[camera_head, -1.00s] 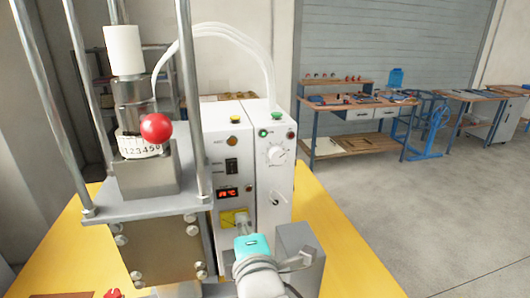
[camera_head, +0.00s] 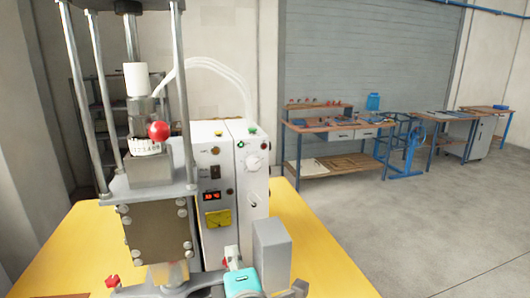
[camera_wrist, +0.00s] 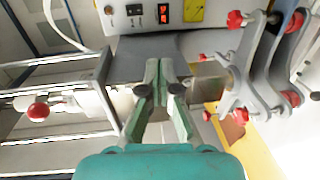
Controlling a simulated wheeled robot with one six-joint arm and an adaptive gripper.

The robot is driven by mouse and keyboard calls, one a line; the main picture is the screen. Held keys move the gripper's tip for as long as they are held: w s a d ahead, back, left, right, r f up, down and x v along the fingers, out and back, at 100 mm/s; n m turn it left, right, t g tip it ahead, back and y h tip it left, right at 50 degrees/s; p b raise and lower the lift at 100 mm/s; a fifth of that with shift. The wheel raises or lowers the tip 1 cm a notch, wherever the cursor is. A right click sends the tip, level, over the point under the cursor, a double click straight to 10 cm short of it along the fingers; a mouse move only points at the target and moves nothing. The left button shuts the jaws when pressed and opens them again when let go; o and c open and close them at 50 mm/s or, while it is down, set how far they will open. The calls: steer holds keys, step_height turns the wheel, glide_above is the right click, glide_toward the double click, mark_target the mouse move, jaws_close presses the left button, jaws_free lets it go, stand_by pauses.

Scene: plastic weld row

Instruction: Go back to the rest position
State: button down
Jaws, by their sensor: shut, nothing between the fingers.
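My gripper (camera_wrist: 162,76) shows in the wrist view, with its pale green fingers close together and nothing between them. Its teal body fills the bottom of that view. In the head view a teal part of my arm (camera_head: 242,284) is low in the picture, in front of the welding machine; the fingertips are not clear there. The machine has a white control box (camera_head: 211,188) with a lit red display, and a press with metal posts and a red ball knob (camera_head: 158,131). The knob also shows at the left of the wrist view (camera_wrist: 38,111).
The machine stands on a yellow table (camera_head: 318,262). Grey clamp brackets with red knobs (camera_wrist: 235,20) are at the right in the wrist view, apart from the fingers. A workbench (camera_head: 335,130) stands at the back wall. The grey floor (camera_head: 430,215) on the right is open.

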steer(key=s+d+f+m+h, duration=0.1)
steer(key=s+d+f+m, duration=0.55)
steer(key=f, duration=0.55)
steer(key=s+d+f+m+h, duration=0.1)
steer(key=s+d+f+m, duration=0.2)
steer(key=s+d+f, duration=0.75)
steer(key=s+d+f+m+h, duration=0.1)
steer(key=s+m, duration=0.3)
steer(key=s, duration=0.4)
steer(key=s+d+f+m, duration=0.1)
steer(key=s+d+m, duration=0.2)
steer(key=s, duration=0.5)
steer(key=s+d+f+m+g+h, duration=0.1)
steer(key=s+d+f+m, duration=0.1)
steer(key=s, duration=0.6)
steer(key=d+m, duration=0.1)
steer(key=m, duration=0.1)
steer(key=shift+d+m+h, duration=0.2)
steer(key=shift+m+h, duration=0.1)
steer(key=shift+m, duration=0.05)
steer(key=shift+w+f, duration=0.1)
